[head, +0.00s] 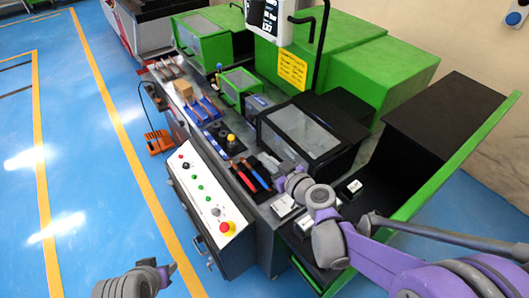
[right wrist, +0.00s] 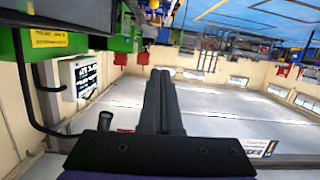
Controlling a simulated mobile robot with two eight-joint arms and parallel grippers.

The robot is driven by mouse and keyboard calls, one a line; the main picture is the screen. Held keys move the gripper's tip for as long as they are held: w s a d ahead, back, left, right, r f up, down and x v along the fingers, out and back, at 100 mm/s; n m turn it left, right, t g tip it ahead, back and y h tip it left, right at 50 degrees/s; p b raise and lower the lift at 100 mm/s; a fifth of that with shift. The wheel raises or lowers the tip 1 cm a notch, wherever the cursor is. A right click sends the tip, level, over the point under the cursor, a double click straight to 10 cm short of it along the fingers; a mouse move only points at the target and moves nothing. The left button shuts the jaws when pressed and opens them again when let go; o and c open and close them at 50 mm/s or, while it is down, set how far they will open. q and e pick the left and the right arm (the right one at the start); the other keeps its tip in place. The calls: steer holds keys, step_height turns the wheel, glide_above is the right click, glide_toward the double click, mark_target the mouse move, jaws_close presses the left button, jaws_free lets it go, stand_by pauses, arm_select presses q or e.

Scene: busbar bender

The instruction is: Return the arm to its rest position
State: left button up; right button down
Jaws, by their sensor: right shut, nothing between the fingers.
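My right arm comes in from the right in the head view, in purple and grey links. Its gripper (head: 283,165) is over the machine's top, close to the red and blue handled tools and the dark windowed box. In the right wrist view the two dark fingers (right wrist: 162,75) lie together with nothing between them. My left gripper (head: 172,268) shows only in part at the bottom left, over the blue floor; its fingers are not clear.
The grey control panel (head: 205,198) with buttons fronts the green and black machine. The windowed box (head: 300,130) stands behind the right gripper. Small white blocks (head: 284,206) lie near the right arm. An orange item (head: 159,141) is on the floor. The floor at left is clear.

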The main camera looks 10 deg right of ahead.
arm_select(q)
steer(key=shift+w+d+r, duration=0.25)
arm_select(e)
steer(key=s+d, duration=0.1)
steer(key=s, duration=0.5)
steer(key=shift+d+r, duration=0.3)
steer(key=shift+d, duration=0.1)
steer(key=s+a+f+m+g+h, duration=0.1)
steer(key=s+a+f+g, duration=0.25)
steer(key=s+g, duration=0.35)
steer(key=s+d+f+m+g+h, duration=0.1)
steer(key=s+d+f+m+h, duration=0.1)
steer(key=s+d, duration=0.4)
steer(key=s+m+h, duration=0.1)
steer(key=s+h, duration=0.1)
steer(key=s, duration=0.1)
steer(key=shift+d+f+m+h, duration=0.2)
steer(key=shift+d+m+h, duration=0.2)
